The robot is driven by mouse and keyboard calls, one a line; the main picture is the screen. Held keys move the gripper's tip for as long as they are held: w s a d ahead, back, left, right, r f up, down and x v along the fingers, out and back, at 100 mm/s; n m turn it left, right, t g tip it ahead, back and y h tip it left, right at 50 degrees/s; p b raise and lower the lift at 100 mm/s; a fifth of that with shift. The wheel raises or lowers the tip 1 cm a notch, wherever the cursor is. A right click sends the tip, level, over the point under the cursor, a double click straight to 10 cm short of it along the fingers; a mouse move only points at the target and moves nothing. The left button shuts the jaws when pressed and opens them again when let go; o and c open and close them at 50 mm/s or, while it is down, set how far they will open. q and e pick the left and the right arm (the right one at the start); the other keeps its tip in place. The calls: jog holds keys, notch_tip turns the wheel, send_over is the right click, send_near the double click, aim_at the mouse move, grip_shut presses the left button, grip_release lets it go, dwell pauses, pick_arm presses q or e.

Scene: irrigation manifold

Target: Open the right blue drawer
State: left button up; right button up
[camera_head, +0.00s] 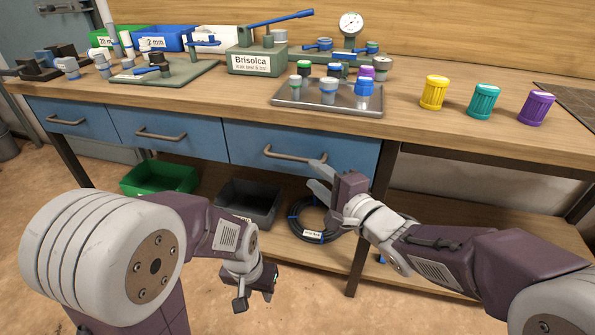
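The right blue drawer (250,142) is under the workbench and looks shut, its front in line with the other drawers. Its grey bar handle (290,157) runs across the front. My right gripper (314,174) is at the right end of this handle, with its fingers apart and pointing left. The upper fingertip overlaps the handle end in the picture; I cannot tell whether it touches. Nothing shows between the fingers. My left gripper (254,300) hangs low at the front, pointing down, with its fingers apart and empty, away from the drawer.
Two more blue drawers, a middle one (165,133) and a left one (72,118), look shut. Below are a green bin (160,177), a dark bin (247,202) and a coiled black hose (310,235). A table leg (370,220) stands right of the drawer. Manifold parts crowd the bench top.

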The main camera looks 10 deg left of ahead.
aim_at(296, 160)
jog(key=b+x, duration=0.4)
jog(key=x, duration=0.5)
jog(key=shift+c, duration=0.3)
grip_shut()
dwell(0.9)
